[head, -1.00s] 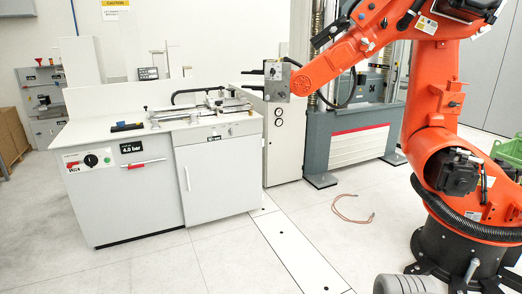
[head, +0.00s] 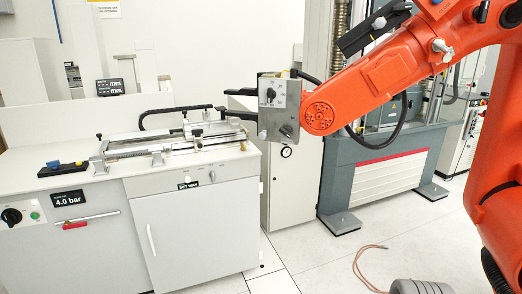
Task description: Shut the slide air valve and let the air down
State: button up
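The slide air valve appears to be the red piece (head: 75,225) on a thin pale pipe on the front of the white bench (head: 165,187), at the lower left of the head view. Its exact slide position is too small to tell. Just above it, a black display (head: 70,198) reads 4.0 bar. To its left is a panel with a black rotary knob (head: 11,216) and a green button (head: 35,215). My gripper is not in view.
A big orange industrial arm (head: 390,75) spans the right, its grey end plate (head: 279,107) hanging beside the bench. A rail fixture (head: 175,145) lies on the bench top. A reddish hose (head: 368,270) lies on the floor. Floor before the cabinet (head: 290,190) is clear.

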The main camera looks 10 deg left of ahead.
aim_at(67, 224)
jog(key=i, duration=1.65)
jog(key=u, duration=3.25)
jog(key=i, duration=1.45)
jog(key=u, duration=0.6)
jog(key=i, duration=0.95)
jog(key=z, duration=0.05)
